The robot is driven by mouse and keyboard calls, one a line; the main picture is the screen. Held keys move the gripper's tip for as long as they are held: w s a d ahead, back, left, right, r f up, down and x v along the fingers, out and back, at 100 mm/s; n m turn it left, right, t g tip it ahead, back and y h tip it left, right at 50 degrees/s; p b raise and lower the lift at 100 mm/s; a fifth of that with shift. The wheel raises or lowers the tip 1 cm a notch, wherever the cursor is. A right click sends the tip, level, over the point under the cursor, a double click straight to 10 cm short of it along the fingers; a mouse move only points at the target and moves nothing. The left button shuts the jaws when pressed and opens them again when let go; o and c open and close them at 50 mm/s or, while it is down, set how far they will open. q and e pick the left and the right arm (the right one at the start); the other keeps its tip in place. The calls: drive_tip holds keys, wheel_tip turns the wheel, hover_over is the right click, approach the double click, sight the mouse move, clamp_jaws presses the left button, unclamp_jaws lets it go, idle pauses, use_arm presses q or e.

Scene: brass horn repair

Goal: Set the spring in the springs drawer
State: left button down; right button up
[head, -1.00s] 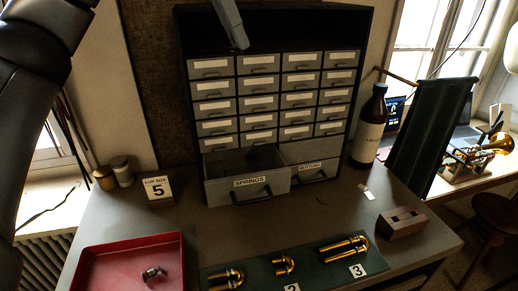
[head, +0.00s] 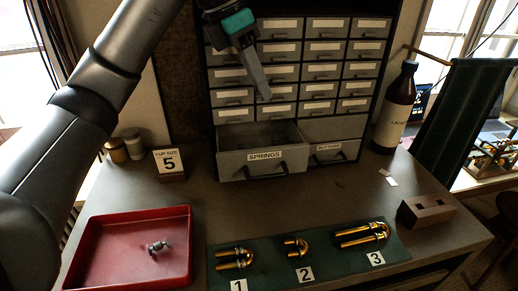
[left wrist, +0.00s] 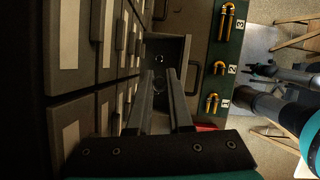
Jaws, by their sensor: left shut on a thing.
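My left gripper (head: 264,97) points down in front of the drawer cabinet, above the open springs drawer (head: 240,170). Its fingers are nearly together in the head view. In the left wrist view its fingertips (left wrist: 161,75) stand over the drawer's inside, with a small gap between them. A faint small coil-like thing, seemingly the spring (left wrist: 158,84), is between the fingers; it is too dark to see well. A small shiny thing (left wrist: 160,59) shows in the drawer beyond the fingertips. My right gripper does not show in the head view.
The shut buttons drawer (head: 338,152) is right of the springs drawer. A red tray (head: 100,272) holds a small metal part (head: 157,247). A green mat (head: 315,266) carries brass tubes. A brown bottle (head: 396,105) and a wooden block (head: 425,211) stand at right.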

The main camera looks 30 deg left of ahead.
use_arm(q)
wheel_tip(320, 180, down, 13)
drive_tip(key=shift+f, duration=0.15)
idle(0.4)
drive_tip(key=shift+f+b, duration=0.15)
drive_tip(key=shift+b, duration=0.15)
drive_tip(key=c, duration=1.1)
unclamp_jaws()
drive_tip(key=shift+r, duration=0.35)
drive_tip(key=v, duration=1.1)
drive_tip(key=shift+s+a+r, duration=0.15)
drive_tip(key=shift+r, duration=0.15)
